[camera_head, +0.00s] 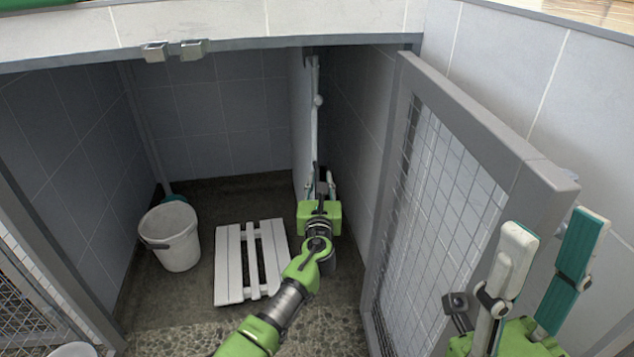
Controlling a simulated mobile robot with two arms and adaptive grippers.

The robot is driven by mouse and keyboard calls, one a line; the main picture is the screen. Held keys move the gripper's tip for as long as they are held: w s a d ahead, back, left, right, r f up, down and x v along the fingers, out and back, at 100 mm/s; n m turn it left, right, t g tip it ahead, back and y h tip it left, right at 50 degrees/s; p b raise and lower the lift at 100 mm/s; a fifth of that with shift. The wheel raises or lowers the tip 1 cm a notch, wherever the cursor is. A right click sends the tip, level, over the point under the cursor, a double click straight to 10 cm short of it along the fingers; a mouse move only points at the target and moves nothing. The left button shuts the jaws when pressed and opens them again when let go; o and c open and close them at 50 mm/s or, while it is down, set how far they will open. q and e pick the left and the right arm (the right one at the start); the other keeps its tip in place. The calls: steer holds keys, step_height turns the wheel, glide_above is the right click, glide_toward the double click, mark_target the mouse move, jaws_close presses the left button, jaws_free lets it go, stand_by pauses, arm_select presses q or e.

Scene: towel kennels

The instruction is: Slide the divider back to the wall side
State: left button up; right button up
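The divider (302,125) is a pale grey panel inside the kennel, seen nearly edge-on, with a light front edge and a small knob on it. It stands upright, close to the grey right wall (360,120), with a dark narrow gap between them. My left gripper (321,182) reaches into the kennel at the lower part of the divider's front edge. Its fingers are small and partly hidden by its own green body, so I cannot tell if they grip the edge. My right gripper (541,262) is raised outside, its white and teal fingers apart and empty.
A grey-framed mesh door (440,190) stands open on the right, between my two grippers. A white bucket (176,243) and a white slatted board (231,262) are on the kennel floor left of my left arm. A lintel (250,52) spans the top.

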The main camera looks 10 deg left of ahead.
arm_select(q)
steer(key=shift+a, duration=0.1)
steer(key=s+d, duration=0.1)
steer(key=s, duration=1.1)
steer(key=shift+f, duration=0.1)
stand_by(0.5)
